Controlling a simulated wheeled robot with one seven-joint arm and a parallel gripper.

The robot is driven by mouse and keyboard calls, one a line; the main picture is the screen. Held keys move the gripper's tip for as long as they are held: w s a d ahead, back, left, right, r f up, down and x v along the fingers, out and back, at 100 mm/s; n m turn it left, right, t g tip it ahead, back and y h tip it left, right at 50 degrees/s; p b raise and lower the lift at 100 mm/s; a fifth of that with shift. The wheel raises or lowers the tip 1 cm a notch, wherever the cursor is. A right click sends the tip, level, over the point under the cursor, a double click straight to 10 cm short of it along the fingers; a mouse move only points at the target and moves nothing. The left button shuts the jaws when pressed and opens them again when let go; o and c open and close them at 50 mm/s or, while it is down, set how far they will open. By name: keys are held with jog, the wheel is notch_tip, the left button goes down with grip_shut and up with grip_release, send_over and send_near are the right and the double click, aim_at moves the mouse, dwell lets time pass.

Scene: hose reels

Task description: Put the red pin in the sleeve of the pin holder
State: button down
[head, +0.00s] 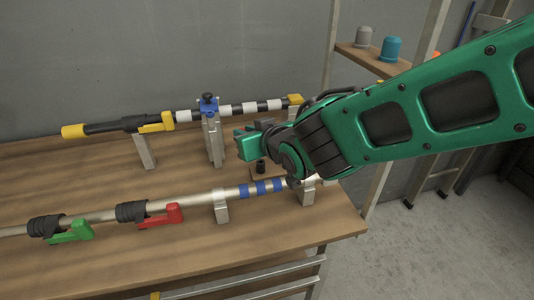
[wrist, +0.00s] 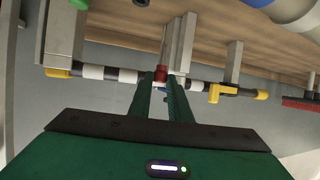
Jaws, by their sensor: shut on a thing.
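The red pin (wrist: 161,75) shows in the wrist view between the tips of my gripper's two dark green fingers (wrist: 162,82). My gripper is shut on it. In the head view the pin cannot be made out. There my green gripper (head: 247,146) is over the right part of the bench, just above and left of the pin holder. The pin holder is a small brown base (head: 256,177) with an upright black sleeve (head: 261,166), standing on the bench between the two poles. My arm hides the base's right side.
A black-and-white banded pole (head: 236,109) with yellow ends lies on brackets behind, with a blue knob (head: 208,103) on one post. A silver pole (head: 190,202) with blue bands, a red lever (head: 162,216) and a green lever (head: 70,232) crosses in front.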

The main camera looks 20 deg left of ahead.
jog(key=shift+w+d+f, duration=0.45)
jog(key=shift+d+f, duration=0.2)
jog(key=shift+f, duration=0.55)
jog(key=shift+w+d+f, duration=0.4)
jog(key=shift+d+f, duration=0.3)
jog(key=shift+f, duration=0.45)
jog(key=shift+w+d+f, duration=0.45)
jog(key=shift+d+f, duration=0.2)
jog(key=shift+f, duration=0.55)
jog(key=shift+f, duration=0.55)
jog(key=c, duration=1.6)
grip_release()
jog(key=shift+c, duration=0.2)
jog(key=shift+r, duration=0.6)
jog(key=v, duration=1.2)
jog(key=shift+d, duration=0.1)
